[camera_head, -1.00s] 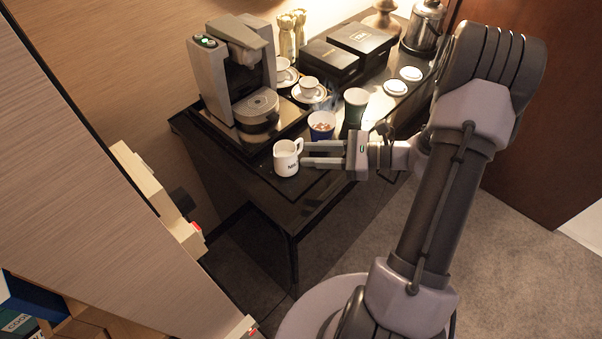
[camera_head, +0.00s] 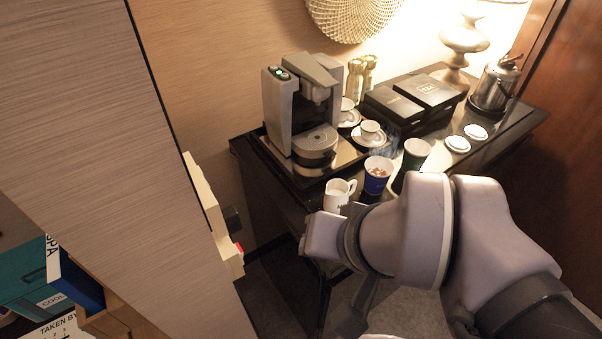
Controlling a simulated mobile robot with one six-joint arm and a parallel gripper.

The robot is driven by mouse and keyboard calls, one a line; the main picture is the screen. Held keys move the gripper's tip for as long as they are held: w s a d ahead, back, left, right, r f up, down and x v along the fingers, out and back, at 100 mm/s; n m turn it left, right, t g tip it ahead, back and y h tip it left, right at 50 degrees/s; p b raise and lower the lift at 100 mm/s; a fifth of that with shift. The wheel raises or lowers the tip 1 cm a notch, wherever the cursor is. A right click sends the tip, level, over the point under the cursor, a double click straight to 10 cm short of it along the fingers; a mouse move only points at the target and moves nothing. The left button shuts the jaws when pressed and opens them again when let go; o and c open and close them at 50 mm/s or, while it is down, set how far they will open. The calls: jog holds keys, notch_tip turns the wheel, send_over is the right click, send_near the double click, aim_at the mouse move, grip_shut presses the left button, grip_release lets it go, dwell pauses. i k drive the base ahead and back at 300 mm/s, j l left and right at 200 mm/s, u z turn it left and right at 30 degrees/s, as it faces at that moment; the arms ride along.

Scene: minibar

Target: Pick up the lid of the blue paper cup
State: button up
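The blue paper cup (camera_head: 377,178) stands open on the black counter, with brown contents inside. A green paper cup (camera_head: 413,156) stands to its right. Two round white lids lie flat on the counter further right: a nearer lid (camera_head: 457,144) and a farther lid (camera_head: 476,132). I cannot tell which lid belongs to the blue cup. My arm fills the lower right, in front of the counter's near edge. My gripper's fingers do not show.
A small white jug (camera_head: 339,195) stands left of the blue cup. A coffee machine (camera_head: 300,110), cups on saucers (camera_head: 369,137), black boxes (camera_head: 412,100) and a metal kettle (camera_head: 494,86) stand behind. A wood panel (camera_head: 120,150) fills the left.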

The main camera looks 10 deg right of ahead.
aim_at(457, 144)
jog(key=z, duration=1.4)
